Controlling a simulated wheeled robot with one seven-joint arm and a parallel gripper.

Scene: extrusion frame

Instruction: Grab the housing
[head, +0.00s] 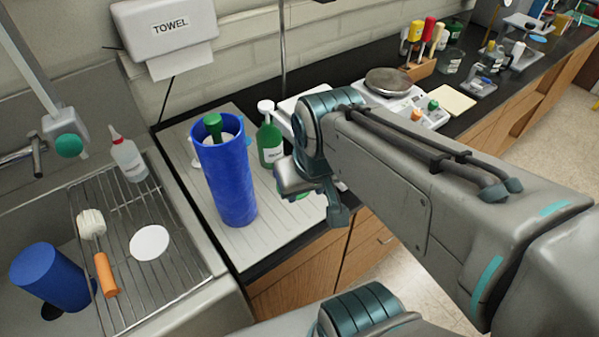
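No part is marked as a housing; the tall blue open-topped cylinder (228,185) is a possible match, but I cannot tell for sure. It stands upright on the grey ribbed drainboard, with a green-topped item (213,124) inside it. A second blue cylinder (50,277) leans in the sink at the lower left. My gripper (318,196) is to the right of the upright cylinder, apart from it in the picture. My own wrist hides most of the gripper, so its opening and anything between its fingers are not clear.
A green bottle (269,143) stands behind, between cylinder and wrist. A wire rack (135,250) over the sink holds a white bottle (128,158), a brush (104,272) and a white disc (149,243). A balance (390,88) and several bottles line the bench behind my arm.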

